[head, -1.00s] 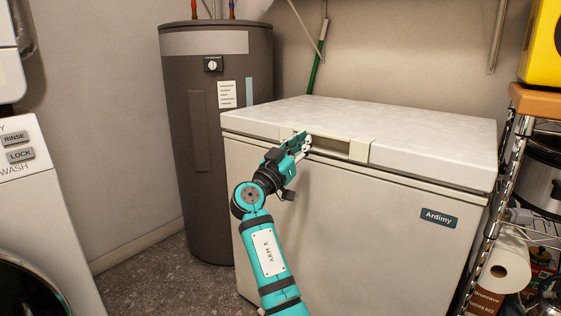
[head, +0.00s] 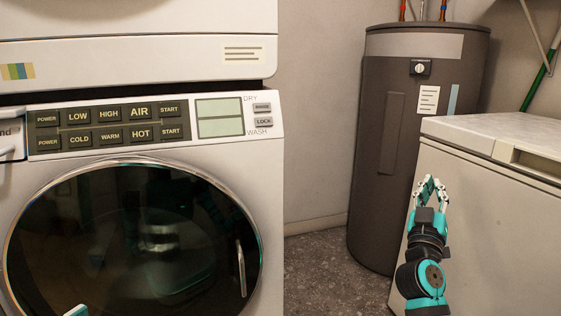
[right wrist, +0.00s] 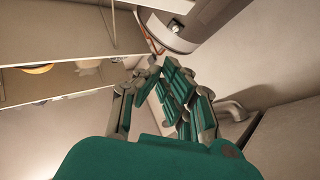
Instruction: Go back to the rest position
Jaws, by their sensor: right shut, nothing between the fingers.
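My right gripper (head: 433,184) is in front of the white chest freezer's left side, with its fingers pointing up. It is shut and empty, apart from the freezer's handle recess (head: 530,161). The right wrist view shows its teal fingers (right wrist: 162,75) close together with nothing held. A small teal piece (head: 76,311) at the bottom left of the head view looks like a bit of my left arm or gripper. The rest of that side is out of the frame.
The stacked washer (head: 275,205) fills the left, with its dark round door (head: 130,235) shut. A dark grey water heater (head: 385,150) stands behind, beside the chest freezer (head: 505,225), whose lid is down. Bare floor (head: 325,275) shows between the washer and the freezer.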

